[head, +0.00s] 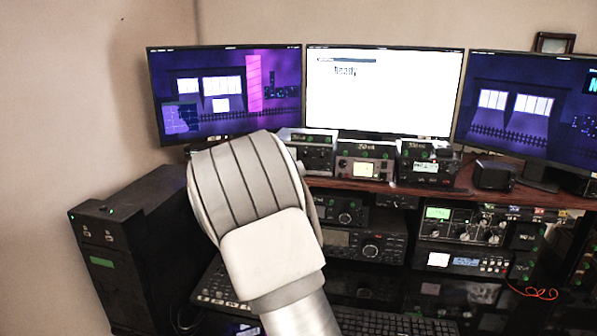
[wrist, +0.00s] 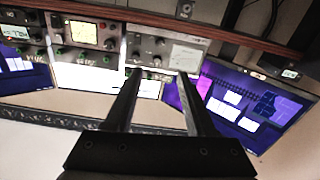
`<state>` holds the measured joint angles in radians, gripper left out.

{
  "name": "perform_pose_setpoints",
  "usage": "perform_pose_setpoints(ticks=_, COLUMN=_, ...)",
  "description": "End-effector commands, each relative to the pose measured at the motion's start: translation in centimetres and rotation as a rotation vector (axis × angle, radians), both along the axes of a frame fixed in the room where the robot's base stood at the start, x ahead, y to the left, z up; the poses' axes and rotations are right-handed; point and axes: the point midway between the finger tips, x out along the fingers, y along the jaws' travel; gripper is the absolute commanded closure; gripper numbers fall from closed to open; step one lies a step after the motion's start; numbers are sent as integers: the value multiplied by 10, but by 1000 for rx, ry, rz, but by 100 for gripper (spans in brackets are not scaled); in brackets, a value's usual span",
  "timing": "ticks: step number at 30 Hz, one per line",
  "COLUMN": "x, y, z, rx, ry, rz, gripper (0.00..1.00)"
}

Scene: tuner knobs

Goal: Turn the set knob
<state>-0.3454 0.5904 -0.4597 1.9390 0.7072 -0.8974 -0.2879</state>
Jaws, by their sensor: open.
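Small dark radio units with knobs stand in a row under the monitors in the head view; one is the middle unit with an amber display (head: 365,169). I cannot read which knob is the set knob. In the wrist view, which looks upside down, my gripper (wrist: 158,74) is open with its two black fingers apart and nothing between them. The fingertips overlap the lower part of a grey radio unit (wrist: 172,49) with small dark knobs; I cannot tell whether they touch it. In the head view my arm hides the gripper.
The wooden shelf (head: 450,190) carries the upper radios, with more radio gear (head: 465,225) below. Three monitors stand behind, the middle one (head: 385,95) showing "Ready". A black tower (head: 140,245) stands at left. A keyboard (head: 375,322) lies low in front.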

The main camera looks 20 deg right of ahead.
Motion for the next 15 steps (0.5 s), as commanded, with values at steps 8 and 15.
perform_pose_setpoints(ticks=8, x=40, y=-29, z=0, rx=-1, ry=0, rz=-1, gripper=45)
perform_pose_setpoints(ticks=15, x=74, y=-51, z=0, rx=0, ry=2, rz=0, gripper=45)
